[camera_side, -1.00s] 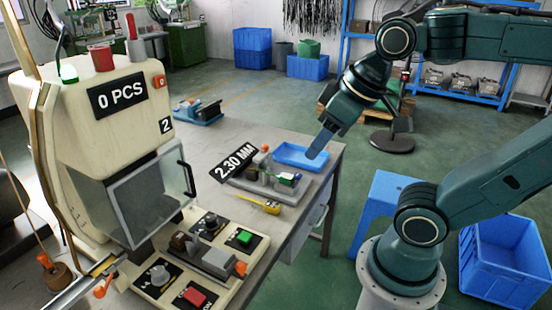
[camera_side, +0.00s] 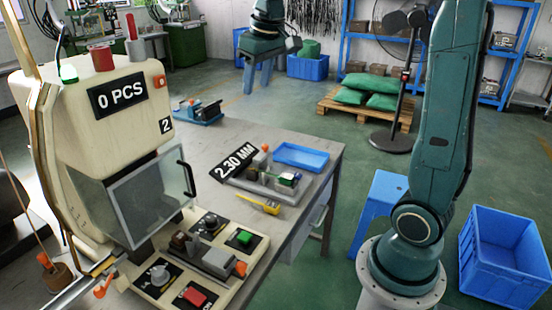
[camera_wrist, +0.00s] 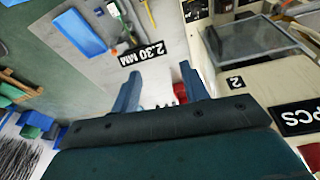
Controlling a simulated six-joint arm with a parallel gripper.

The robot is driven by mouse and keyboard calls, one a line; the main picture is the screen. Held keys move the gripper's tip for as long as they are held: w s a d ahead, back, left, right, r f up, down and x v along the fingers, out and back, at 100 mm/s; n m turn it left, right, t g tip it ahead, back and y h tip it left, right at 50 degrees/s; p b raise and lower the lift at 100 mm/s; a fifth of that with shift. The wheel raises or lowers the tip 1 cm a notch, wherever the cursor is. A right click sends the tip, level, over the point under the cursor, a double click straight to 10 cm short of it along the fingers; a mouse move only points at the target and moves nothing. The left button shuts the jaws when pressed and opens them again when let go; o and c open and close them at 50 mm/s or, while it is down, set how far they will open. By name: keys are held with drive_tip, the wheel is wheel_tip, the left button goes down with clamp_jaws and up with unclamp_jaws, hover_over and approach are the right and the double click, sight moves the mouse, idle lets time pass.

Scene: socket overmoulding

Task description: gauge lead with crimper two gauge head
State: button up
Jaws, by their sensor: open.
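The crimper marked 2 (camera_side: 110,110) stands at left with a "0 PCS" display, a clear guard and a control panel. Its marked face also shows in the wrist view (camera_wrist: 235,82). The gauge head (camera_side: 265,180), a small fixture beside a "2.30 MM" readout (camera_side: 234,162), sits on the grey table. The readout also shows in the wrist view (camera_wrist: 142,53). My gripper (camera_side: 270,80) is high up, well away from the gauge head, fingers pointing down. In the wrist view its fingers (camera_wrist: 160,88) are apart with nothing held between them. I cannot make out a lead.
A blue tray (camera_side: 300,157) lies on the table behind the gauge head. A yellow tool (camera_side: 262,207) lies in front of it. A blue-based fixture (camera_side: 198,112) stands at the table's back. A blue bin (camera_side: 503,258) and a fan (camera_side: 395,85) are on the floor at right.

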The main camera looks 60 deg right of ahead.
drive_tip(key=w+d+f, duration=0.3)
drive_tip(key=w+d, duration=0.3)
drive_tip(key=d, duration=0.1)
drive_tip(key=m+g, duration=0.2)
drive_tip(key=g, duration=0.1)
hover_over(265, 145)
wheel_tip(265, 145, down, 14)
drive_tip(key=shift+d+f+y, duration=0.15)
drive_tip(key=shift+f+y, duration=0.1)
drive_tip(key=shift+y, duration=0.15)
drive_tip(key=shift+f, duration=0.1)
wheel_tip(265, 145, down, 14)
drive_tip(key=shift+r, duration=0.2)
clamp_jaws()
